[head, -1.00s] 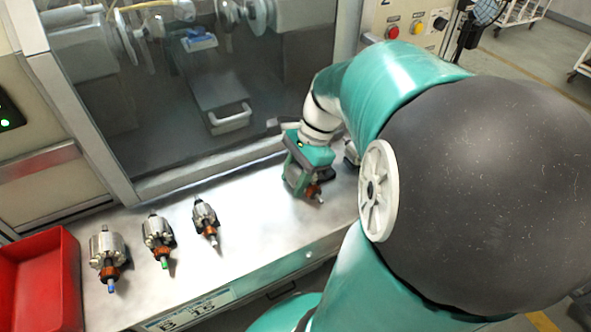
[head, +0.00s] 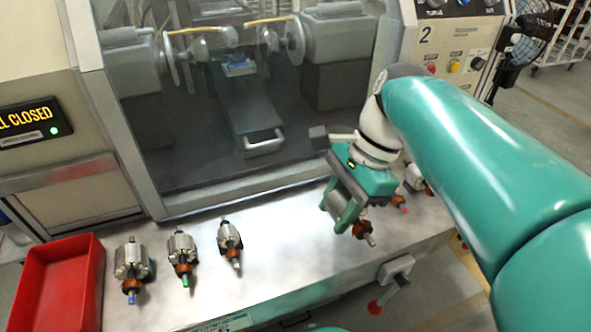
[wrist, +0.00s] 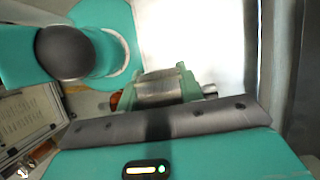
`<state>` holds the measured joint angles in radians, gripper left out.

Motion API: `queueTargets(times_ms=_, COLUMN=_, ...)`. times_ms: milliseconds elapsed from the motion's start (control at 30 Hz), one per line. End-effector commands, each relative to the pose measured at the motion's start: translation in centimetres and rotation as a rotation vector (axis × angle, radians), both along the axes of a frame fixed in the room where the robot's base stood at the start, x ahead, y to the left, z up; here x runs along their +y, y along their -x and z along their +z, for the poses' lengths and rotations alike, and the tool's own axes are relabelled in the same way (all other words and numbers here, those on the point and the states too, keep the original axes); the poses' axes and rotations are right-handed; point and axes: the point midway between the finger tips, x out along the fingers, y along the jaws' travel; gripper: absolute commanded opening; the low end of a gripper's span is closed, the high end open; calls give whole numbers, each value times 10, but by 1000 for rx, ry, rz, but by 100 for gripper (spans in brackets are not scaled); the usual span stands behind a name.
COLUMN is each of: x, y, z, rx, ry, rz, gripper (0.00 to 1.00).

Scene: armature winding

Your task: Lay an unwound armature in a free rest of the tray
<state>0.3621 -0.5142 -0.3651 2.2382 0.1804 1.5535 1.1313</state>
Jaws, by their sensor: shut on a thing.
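My gripper (head: 346,218) is shut on an armature, over the right part of the steel bench. Its steel core (wrist: 160,88) sits between the jaws in the wrist view, with shaft showing on the right and a copper end on the left. In the head view its copper end (head: 362,227) points toward the front; the jaws hide part of the core. I cannot tell its height above the bench. I cannot make out a tray with free rests.
A red bin (head: 62,280) stands at the bench's left end. Partly hidden armature parts, one red-tipped (head: 398,201), lie right of my gripper. The winding machine's glass front (head: 250,90) is behind. A red-knobbed lever (head: 375,307) is at the front. The bench's middle is bare.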

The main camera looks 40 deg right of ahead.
Motion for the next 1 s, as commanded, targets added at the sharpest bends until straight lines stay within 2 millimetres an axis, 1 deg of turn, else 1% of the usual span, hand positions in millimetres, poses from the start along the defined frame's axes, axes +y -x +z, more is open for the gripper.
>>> queueTargets(times_ms=33, x=5, y=8, z=5, rx=-5, ry=2, rz=-1, gripper=0)
queueTargets(times_ms=100, x=11, y=18, z=10, rx=-4, ry=2, rz=-1, gripper=0)
queueTargets(times_ms=200, x=17, y=29, z=15, rx=-4, ry=1, rz=-1, gripper=0)
queueTargets(times_ms=333, x=21, y=37, z=19, rx=-1, ry=1, rz=0, gripper=0)
queueTargets(times_ms=433, x=18, y=35, z=19, rx=2, ry=5, rz=-3, gripper=0)
queueTargets(times_ms=567, x=1, y=19, z=16, rx=8, ry=19, rz=-13, gripper=0)
queueTargets(times_ms=800, x=-50, y=-27, z=-2, rx=22, ry=76, rz=-33, gripper=0)
queueTargets(times_ms=900, x=-70, y=-43, z=-12, rx=30, ry=102, rz=-36, gripper=0)
queueTargets(times_ms=1000, x=-85, y=-55, z=-20, rx=36, ry=123, rz=-39, gripper=0)
